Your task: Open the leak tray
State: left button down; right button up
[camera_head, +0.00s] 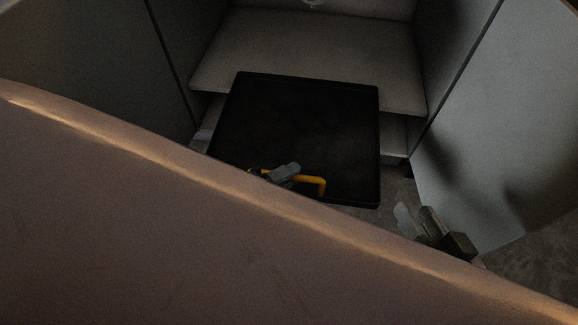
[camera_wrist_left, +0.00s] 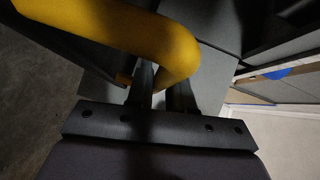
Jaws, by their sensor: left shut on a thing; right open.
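The leak tray (camera_head: 300,125) is a flat, black, square tray with a low rim, in the middle of the head view. It lies in front of pale panels inside a grey cabinet-like space. Its yellow handle (camera_head: 312,180) is at the near edge, partly hidden by my gripper and the foreground panel. My left gripper (camera_head: 284,173) is shut on the handle. In the left wrist view the thick yellow handle (camera_wrist_left: 150,40) passes at the fingers (camera_wrist_left: 165,88). My right gripper (camera_head: 420,218) is open and empty, right of the tray's near corner and apart from it.
A large brownish slanted surface (camera_head: 150,220) fills the lower left foreground and hides my arms. Grey walls stand on the left (camera_head: 80,50) and right (camera_head: 500,130). Dark floor (camera_head: 540,250) shows at the lower right. A pale shelf-like panel (camera_head: 310,50) is behind the tray.

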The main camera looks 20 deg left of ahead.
pick_arm(q)
jog(key=shift+s, duration=0.45)
jog(key=shift+s+d, duration=0.1)
pick_arm(e)
jog(key=shift+s+d+f, duration=0.15)
jog(key=shift+s, duration=0.25)
jog(key=shift+f, duration=0.1)
pick_arm(q)
jog(key=c, duration=1.1)
grip_release()
pick_arm(e)
jog(key=shift+d, duration=0.1)
pick_arm(q)
jog(key=p+v, duration=0.1)
jog(key=v, duration=0.6)
jog(key=shift+p, duration=0.3)
pick_arm(e)
jog(key=shift+s+d+h, duration=0.15)
jog(key=shift+d+h, duration=0.45)
jog(key=shift+h, duration=0.1)
pick_arm(q)
jog(key=shift+s, duration=0.15)
pick_arm(e)
jog(key=shift+s, duration=0.15)
